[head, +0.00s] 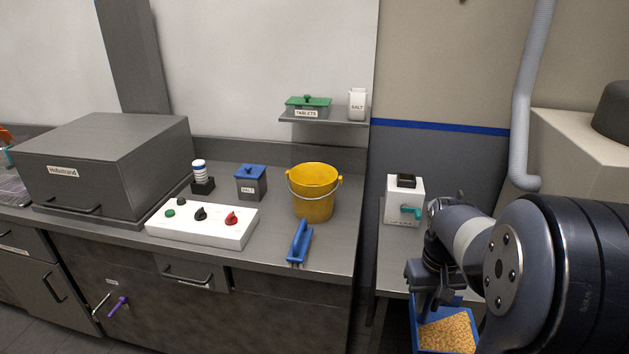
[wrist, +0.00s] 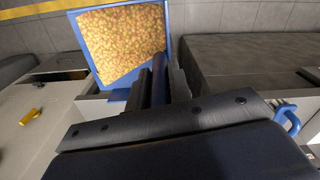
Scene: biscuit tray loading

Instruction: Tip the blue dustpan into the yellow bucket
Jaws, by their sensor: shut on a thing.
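The blue dustpan (head: 414,328) is at the lower right of the head view, filled with small yellow-orange bits. It fills the top left of the wrist view (wrist: 169,22), where the bits lie spread across its pan. My gripper (head: 432,297) is shut on the dustpan's handle; in the wrist view the jaws (wrist: 160,88) sit on either side of it. The yellow bucket (head: 313,205) stands upright on the grey counter, left of my gripper and apart from it. Its wire handle hangs down at the front, and its inside is mostly hidden.
Left are a white knob panel (head: 200,236) and a blue-lidded tin (head: 251,184). A white box with a teal tap (head: 404,205) stands right, across a gap. A shelf (head: 325,121) hangs above.

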